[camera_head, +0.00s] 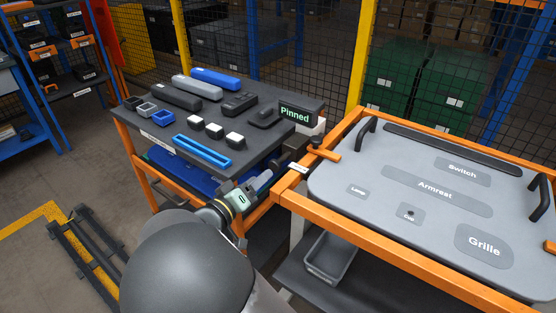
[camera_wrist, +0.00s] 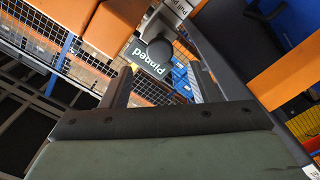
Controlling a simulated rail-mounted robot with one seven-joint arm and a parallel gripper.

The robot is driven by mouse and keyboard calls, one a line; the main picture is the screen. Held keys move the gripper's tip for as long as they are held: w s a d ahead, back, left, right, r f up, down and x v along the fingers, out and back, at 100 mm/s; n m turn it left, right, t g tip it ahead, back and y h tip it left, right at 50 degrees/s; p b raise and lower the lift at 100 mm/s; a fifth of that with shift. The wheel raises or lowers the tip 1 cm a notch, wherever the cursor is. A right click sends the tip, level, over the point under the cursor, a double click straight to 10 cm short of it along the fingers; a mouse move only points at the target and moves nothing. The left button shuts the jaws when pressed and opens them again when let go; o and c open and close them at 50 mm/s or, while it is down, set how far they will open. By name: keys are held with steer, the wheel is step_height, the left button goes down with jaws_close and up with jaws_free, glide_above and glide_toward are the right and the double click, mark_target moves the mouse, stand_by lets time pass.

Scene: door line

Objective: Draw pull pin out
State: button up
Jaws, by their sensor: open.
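In the wrist view a dark round knob (camera_wrist: 160,48), which looks like the pin's, lies ahead between my fingers and overlaps the sign. The sign (camera_head: 295,112) reads "Pinned" and also shows in the wrist view (camera_wrist: 146,62). My gripper (camera_head: 284,168) is below and left of the pin, between the cart and the frame. In the wrist view my gripper (camera_wrist: 162,82) is open and empty, apart from the knob. The pin's shaft is hidden.
A grey door panel (camera_head: 400,180) with labelled areas lies on the orange frame (camera_head: 385,257). Left of it, a cart (camera_head: 160,132) holds several parts and a blue tray. A grey bin (camera_head: 331,256) sits on the shelf below the panel. Mesh fencing stands behind.

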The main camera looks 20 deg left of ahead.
mark_target(272, 167)
steer(key=p+x, duration=0.1)
steer(key=x, duration=0.9)
steer(key=shift+c, duration=0.3)
steer(key=shift+f, duration=0.1)
jaws_close()
steer(key=b+v, duration=0.2)
steer(key=v, duration=0.1)
steer(key=shift+s+a+f, duration=0.1)
steer(key=shift+s+a, duration=0.05)
steer(key=shift+s, duration=0.1)
steer(key=shift+o, duration=0.3)
jaws_free()
steer(key=shift+s, duration=0.15)
steer(key=b+v, duration=0.1)
steer(key=v, duration=1.6)
steer(key=shift+b, duration=0.4)
steer(key=shift+s, duration=0.1)
